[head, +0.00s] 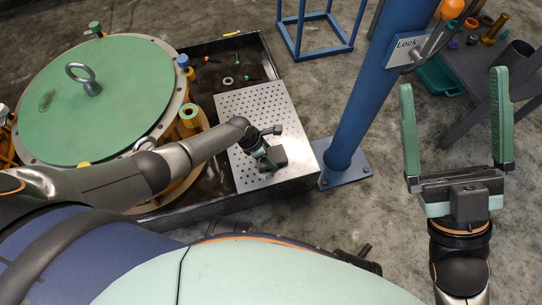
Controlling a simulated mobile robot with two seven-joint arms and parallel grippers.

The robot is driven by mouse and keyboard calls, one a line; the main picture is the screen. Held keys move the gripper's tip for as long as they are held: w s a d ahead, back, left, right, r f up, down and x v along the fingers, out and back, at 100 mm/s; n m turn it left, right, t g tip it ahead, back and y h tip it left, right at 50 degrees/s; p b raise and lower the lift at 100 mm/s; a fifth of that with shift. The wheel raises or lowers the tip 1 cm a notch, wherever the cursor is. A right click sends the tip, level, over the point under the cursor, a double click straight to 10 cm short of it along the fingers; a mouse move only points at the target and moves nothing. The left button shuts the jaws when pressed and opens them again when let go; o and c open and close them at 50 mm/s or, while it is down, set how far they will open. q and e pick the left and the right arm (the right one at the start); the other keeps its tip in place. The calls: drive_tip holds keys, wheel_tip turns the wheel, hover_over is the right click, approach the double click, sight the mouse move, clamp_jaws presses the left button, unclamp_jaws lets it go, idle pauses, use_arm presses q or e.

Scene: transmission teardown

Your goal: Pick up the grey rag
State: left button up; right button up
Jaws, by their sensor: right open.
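I cannot make out a grey rag in the head view. My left gripper (271,145) is low over the perforated metal plate (238,101), small and seen from above. Its jaws are too unclear to tell open from shut, and I see no cloth in them. My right gripper (453,82) is raised over the floor at the right, its two green fingers wide apart with nothing between them.
A large round housing with a green lid (118,105) and lifting eye stands at the left. A black tray (210,48) holds small parts. A blue post (362,100) stands between my grippers. A grey cart (480,70) with rings and cylinders is at upper right.

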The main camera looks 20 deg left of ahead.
sight(269, 156)
use_arm(q)
drive_tip(key=c, duration=0.8)
drive_tip(key=shift+r, duration=0.1)
drive_tip(key=shift+r, duration=0.2)
wheel_tip(269, 156, up, 8)
drive_tip(key=p, duration=0.7)
drive_tip(key=shift+r, duration=0.2)
drive_tip(key=shift+r+p, duration=0.6)
drive_tip(key=shift+r, duration=0.2)
use_arm(e)
wheel_tip(269, 156, up, 9)
drive_tip(key=shift+s+d+r+y, duration=0.15)
drive_tip(key=shift+s+d+y, duration=0.1)
drive_tip(key=shift+d+y, duration=0.2)
drive_tip(key=shift+t+h, duration=0.25)
drive_tip(key=shift+t, duration=0.05)
